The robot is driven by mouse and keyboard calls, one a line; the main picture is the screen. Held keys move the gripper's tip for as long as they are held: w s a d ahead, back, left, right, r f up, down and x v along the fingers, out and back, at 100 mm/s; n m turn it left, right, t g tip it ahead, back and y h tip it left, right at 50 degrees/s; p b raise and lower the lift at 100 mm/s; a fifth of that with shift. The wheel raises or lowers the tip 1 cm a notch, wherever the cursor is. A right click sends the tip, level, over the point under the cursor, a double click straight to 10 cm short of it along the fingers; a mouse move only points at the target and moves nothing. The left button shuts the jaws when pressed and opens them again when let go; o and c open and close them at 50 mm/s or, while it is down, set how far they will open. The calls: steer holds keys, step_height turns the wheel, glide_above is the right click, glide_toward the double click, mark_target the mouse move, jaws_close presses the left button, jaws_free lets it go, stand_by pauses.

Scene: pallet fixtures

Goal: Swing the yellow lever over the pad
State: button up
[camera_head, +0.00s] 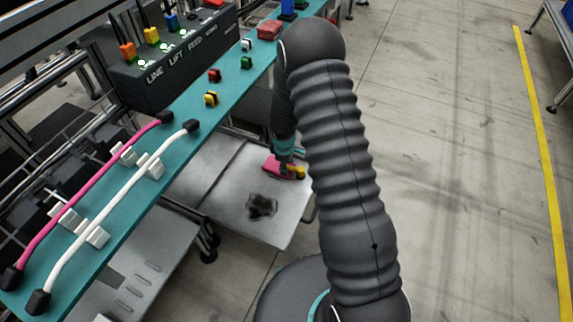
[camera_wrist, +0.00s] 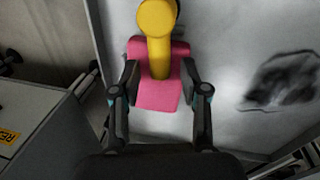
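A yellow lever (camera_wrist: 158,52) with a round knob at its top lies in line with a pink block (camera_wrist: 158,97) in the wrist view, its lower end over the block's middle. In the head view, the yellow part (camera_head: 299,172) and the pink block (camera_head: 277,169) are at the right side of a grey metal plate (camera_head: 225,180). My gripper (camera_wrist: 160,76) is over the block, its fingers apart on either side of the lever, with gaps to it. Whether the fingertips touch the pink block, I cannot tell. No separate pad can be made out.
A teal bench (camera_head: 180,143) with pink and white handled bars and several small buttons runs along the left. A control box (camera_head: 165,60) stands behind it. Open floor lies right.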

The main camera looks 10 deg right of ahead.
jaws_close()
steer(key=shift+w+f+m+b, duration=0.2)
steer(key=shift+m+b, duration=0.1)
steer(key=shift+b, duration=0.2)
steer(key=shift+w+d+r+m+b, duration=0.15)
steer(key=shift+r+m+b, duration=0.05)
steer(key=shift+m+b, duration=0.3)
steer(key=shift+o, duration=0.9)
jaws_free()
steer(key=shift+r, duration=0.1)
step_height(320, 180, up, 12)
steer(key=s+a, duration=0.1)
steer(key=shift+s, duration=0.3)
steer(key=shift+f, duration=0.2)
